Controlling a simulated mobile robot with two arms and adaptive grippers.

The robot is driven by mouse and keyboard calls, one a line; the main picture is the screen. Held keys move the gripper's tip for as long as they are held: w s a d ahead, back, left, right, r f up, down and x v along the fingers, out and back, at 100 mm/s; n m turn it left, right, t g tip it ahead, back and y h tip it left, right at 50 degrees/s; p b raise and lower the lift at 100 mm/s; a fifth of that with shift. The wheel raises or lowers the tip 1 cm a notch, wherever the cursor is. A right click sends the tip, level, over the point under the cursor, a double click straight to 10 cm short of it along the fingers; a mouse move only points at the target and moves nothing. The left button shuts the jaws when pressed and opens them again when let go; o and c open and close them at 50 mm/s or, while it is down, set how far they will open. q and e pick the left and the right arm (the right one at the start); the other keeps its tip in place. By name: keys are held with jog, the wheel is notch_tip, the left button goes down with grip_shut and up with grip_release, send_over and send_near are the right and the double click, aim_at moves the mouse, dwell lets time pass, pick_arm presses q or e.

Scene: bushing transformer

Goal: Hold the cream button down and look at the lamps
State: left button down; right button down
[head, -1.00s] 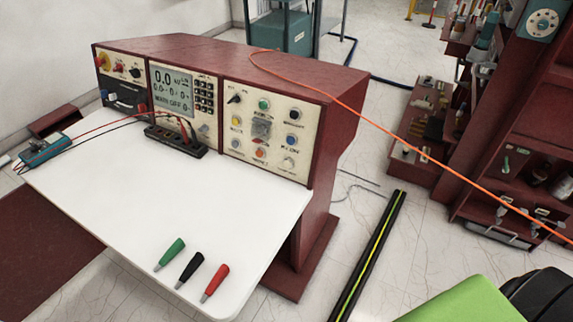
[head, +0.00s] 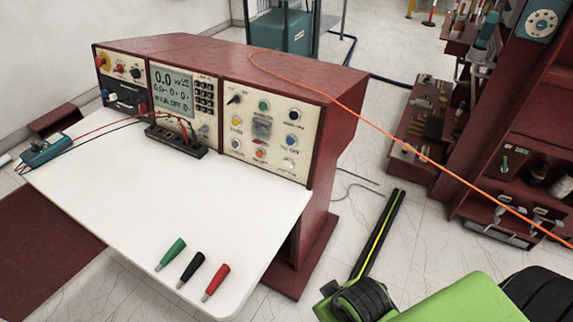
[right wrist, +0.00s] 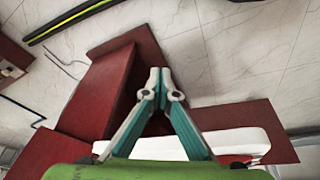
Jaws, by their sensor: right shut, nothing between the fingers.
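The cream button (head: 288,164) is at the lower right corner of the right-hand panel on the red console (head: 330,130). Above and beside it are coloured round fittings: green (head: 264,105), blue (head: 291,140), yellow (head: 236,121) and orange (head: 260,153). I cannot tell which are lamps or whether any is lit. My right gripper (right wrist: 160,72) is shut and empty in the right wrist view, with the console's red side and base behind it. The button does not show there. In the head view only my green right arm shows, at the lower right, away from the panel. My left gripper is out of view.
A white worktop (head: 110,190) extends in front of the console, with green (head: 170,254), black (head: 190,268) and red (head: 215,283) probes near its front edge. A meter (head: 45,150) lies at left. An orange cable (head: 420,153) runs from the console top toward the right.

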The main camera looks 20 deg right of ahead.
jog(key=w+r+n+t, duration=0.1)
jog(key=w+r+t, duration=0.2)
jog(key=w, duration=0.7)
jog(key=w+a+r+n+t+h, duration=0.1)
jog(key=w+r+t, duration=0.3)
jog(key=w, duration=0.6)
jog(key=w+a+r+n+t, duration=0.1)
jog(key=w+r+t, duration=0.3)
jog(key=w, duration=0.6)
jog(key=shift+w+r+n+h, duration=0.15)
jog(key=shift+r+n+h, duration=0.15)
jog(key=shift+r+n, duration=0.6)
jog(key=shift+w+a+r+t, duration=0.15)
jog(key=shift+w+r+t, duration=0.1)
jog(key=shift+t, duration=0.15)
